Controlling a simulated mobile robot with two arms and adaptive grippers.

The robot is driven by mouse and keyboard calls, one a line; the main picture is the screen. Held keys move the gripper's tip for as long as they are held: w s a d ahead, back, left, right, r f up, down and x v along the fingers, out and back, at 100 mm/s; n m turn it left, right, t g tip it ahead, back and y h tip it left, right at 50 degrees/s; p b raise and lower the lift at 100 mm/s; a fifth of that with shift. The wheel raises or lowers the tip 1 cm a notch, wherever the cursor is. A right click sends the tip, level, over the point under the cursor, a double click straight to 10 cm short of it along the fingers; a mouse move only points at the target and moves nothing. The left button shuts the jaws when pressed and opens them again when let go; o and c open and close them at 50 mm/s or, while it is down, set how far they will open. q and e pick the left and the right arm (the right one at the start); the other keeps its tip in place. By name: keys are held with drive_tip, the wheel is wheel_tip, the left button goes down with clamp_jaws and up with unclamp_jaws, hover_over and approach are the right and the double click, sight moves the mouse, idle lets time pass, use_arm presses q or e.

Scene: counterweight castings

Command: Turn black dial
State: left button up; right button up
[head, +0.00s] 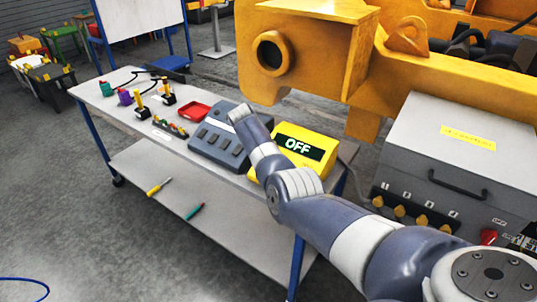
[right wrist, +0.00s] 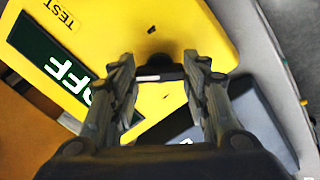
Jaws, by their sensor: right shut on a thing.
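The black dial (right wrist: 160,73) sits on the face of a yellow box (right wrist: 190,28) in the right wrist view. My right gripper (right wrist: 158,70) has its fingertips on either side of the dial and is shut on it. In the head view the yellow box (head: 310,167) stands on the table with a dark display (head: 299,146) reading OFF. There, my right arm crosses in front of the box, and the dial and right gripper are hidden. My left gripper is not in view.
A grey box with dark keys (head: 219,139) stands beside the yellow box on the grey table (head: 163,137). A red tray (head: 194,111) and small colored parts lie farther left. A large yellow machine (head: 309,49) and grey cabinet (head: 446,146) stand close on the right.

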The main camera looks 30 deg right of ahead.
drive_tip(key=n+p, duration=0.1)
drive_tip(key=n, duration=0.2)
drive_tip(key=shift+r+n, duration=0.15)
drive_tip(key=shift+n, duration=0.15)
drive_tip(key=shift+a+n+p, duration=0.1)
drive_tip(key=shift+n+p, duration=0.5)
drive_tip(key=shift+n, duration=1.2)
drive_tip(key=o, duration=1.1)
drive_tip(key=shift+c, duration=0.2)
drive_tip(key=shift+a, duration=0.1)
drive_tip(key=v, duration=1.1)
drive_tip(key=shift+a+r, duration=0.25)
drive_tip(key=shift+a, duration=0.15)
drive_tip(key=shift+f, duration=0.15)
